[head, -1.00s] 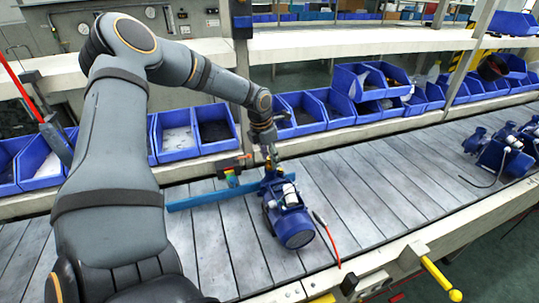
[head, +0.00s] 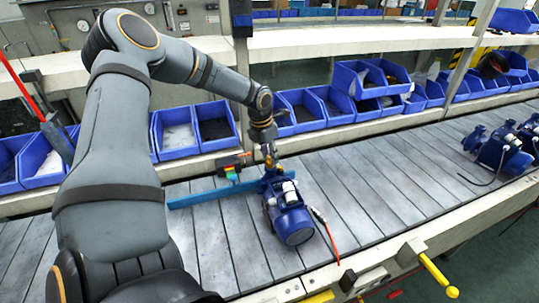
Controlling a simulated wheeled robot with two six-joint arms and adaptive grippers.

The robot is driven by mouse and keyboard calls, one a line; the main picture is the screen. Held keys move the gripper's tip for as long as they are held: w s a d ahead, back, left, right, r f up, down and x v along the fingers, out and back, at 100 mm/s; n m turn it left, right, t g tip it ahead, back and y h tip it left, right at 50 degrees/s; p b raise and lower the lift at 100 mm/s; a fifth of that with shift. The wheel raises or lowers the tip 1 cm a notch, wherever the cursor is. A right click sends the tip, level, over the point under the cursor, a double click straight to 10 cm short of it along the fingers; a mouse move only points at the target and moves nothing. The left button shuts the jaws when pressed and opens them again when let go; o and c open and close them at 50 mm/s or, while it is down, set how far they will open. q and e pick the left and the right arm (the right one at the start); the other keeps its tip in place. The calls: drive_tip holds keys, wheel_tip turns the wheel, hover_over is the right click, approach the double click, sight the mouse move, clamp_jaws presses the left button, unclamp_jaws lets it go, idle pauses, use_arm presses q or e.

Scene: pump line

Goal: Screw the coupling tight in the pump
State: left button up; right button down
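The blue pump (head: 291,222) stands on the slatted conveyor in the middle of the head view, its round motor end toward me. My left gripper (head: 272,161) comes down from above at the pump's far end, close to its top. A small brass-yellow bit shows at the fingertips. It may be the coupling, but it is too small to be sure. The fingers are small and partly merge with the pump, so I cannot tell if they are shut on it. My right gripper is not in view.
A blue bar (head: 213,196) crosses the conveyor (head: 375,185) left of the pump. More blue pumps (head: 500,150) stand far right. Blue bins (head: 304,111) line the back. The belt between the pumps is clear.

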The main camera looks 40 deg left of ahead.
use_arm(q)
clamp_jaws()
idle(0.5)
drive_tip(key=shift+f+m+b, duration=0.15)
drive_tip(key=shift+m+b, duration=0.15)
drive_tip(key=shift+b, duration=0.25)
drive_tip(key=shift+m+b, duration=0.55)
drive_tip(key=shift+m, duration=0.55)
drive_tip(key=shift+m+h, duration=0.3)
